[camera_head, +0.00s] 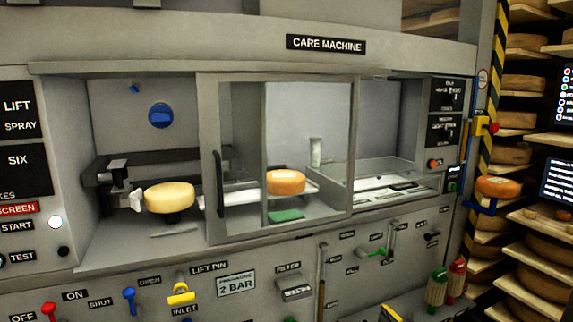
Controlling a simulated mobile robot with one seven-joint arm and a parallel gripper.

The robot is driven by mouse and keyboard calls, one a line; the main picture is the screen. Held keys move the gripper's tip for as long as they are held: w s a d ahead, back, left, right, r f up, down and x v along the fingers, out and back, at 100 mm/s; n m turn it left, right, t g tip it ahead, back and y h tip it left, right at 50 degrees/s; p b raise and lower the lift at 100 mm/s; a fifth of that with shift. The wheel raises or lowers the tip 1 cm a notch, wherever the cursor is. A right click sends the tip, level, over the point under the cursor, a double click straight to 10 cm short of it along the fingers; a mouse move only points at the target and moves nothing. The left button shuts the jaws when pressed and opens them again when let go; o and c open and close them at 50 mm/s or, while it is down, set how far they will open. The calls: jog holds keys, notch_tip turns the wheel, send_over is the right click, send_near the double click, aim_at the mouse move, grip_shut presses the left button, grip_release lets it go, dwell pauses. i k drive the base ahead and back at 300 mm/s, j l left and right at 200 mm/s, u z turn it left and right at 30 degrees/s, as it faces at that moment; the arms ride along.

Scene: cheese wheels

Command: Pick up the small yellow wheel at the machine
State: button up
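A small pale yellow wheel (170,196) lies flat on a dark round support inside the left opening of the care machine (415,52). A dark mechanism (112,181) with a pale tip stands just left of the wheel; I cannot tell whether the tip touches it. The wheel's front and top are clear to see. My gripper does not show in this view.
A framed glass door (209,160) with a dark handle stands right of the yellow wheel. An orange wheel (286,181) shows behind the glass. Another orange wheel (498,187) sits on a blue holder at right. Levers and knobs line the lower panel; loaded shelves (545,217) stand at far right.

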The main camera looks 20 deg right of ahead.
aim_at(170, 198)
jog(key=u, duration=1.35)
jog(key=z, duration=1.1)
jog(key=i+z, duration=0.25)
jog(key=i, duration=0.15)
jog(key=i+j+z, duration=0.1)
jog(key=i+z, duration=0.2)
jog(key=i+j, duration=0.1)
jog(key=i, duration=0.3)
